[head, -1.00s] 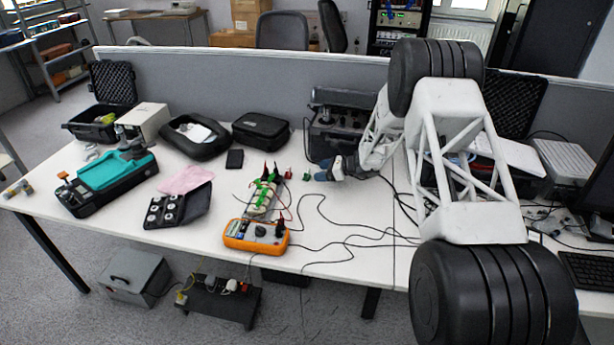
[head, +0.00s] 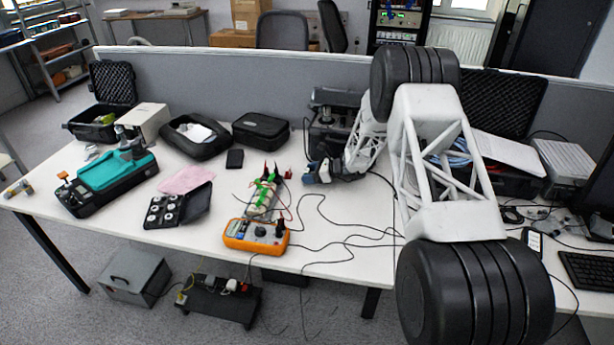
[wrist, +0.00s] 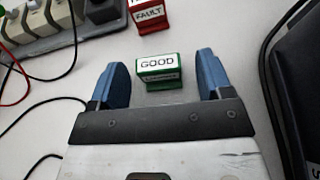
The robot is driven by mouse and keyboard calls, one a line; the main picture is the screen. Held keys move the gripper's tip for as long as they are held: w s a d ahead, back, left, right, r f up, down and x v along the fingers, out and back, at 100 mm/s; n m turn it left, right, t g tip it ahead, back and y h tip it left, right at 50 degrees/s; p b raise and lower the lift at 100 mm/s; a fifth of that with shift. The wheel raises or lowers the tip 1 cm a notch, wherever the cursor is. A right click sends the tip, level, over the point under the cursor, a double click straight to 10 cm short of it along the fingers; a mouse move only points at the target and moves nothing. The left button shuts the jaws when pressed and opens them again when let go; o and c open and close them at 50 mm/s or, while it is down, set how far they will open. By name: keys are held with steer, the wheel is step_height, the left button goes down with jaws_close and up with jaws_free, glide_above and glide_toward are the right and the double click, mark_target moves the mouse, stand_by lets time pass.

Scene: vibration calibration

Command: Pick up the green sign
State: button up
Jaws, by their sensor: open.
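The green sign (wrist: 158,72), a small block labelled GOOD, stands on the white table in the wrist view. My gripper (wrist: 163,65) is open, with its two blue fingers on either side of the sign. A gap shows on both sides, so neither finger appears to touch it. In the head view my gripper (head: 309,173) is low over the table, right of the power strip, and I cannot make out the green sign there. A red sign (wrist: 149,14) labelled FAULT stands just beyond the green one; it also shows in the head view (head: 288,174).
A power strip (wrist: 50,25) with cables lies beyond and left in the wrist view. A black case (wrist: 297,90) is close on the right. An orange multimeter (head: 256,235) sits near the table's front edge, with black leads running across the table.

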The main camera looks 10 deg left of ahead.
stand_by(0.4)
steer(key=c, duration=1)
steer(key=shift+r, duration=0.2)
steer(key=shift+r, duration=0.8)
steer(key=shift+s+r, duration=0.1)
steer(key=shift+r, duration=0.8)
steer(key=s+d, duration=0.2)
steer(key=s, duration=0.3)
steer(key=s+d+r, duration=0.1)
steer(key=s+d, duration=0.1)
steer(key=s, duration=0.2)
steer(key=s+d, duration=0.2)
steer(key=s, duration=0.3)
steer(key=shift+s+r, duration=0.15)
steer(key=shift+s, duration=0.15)
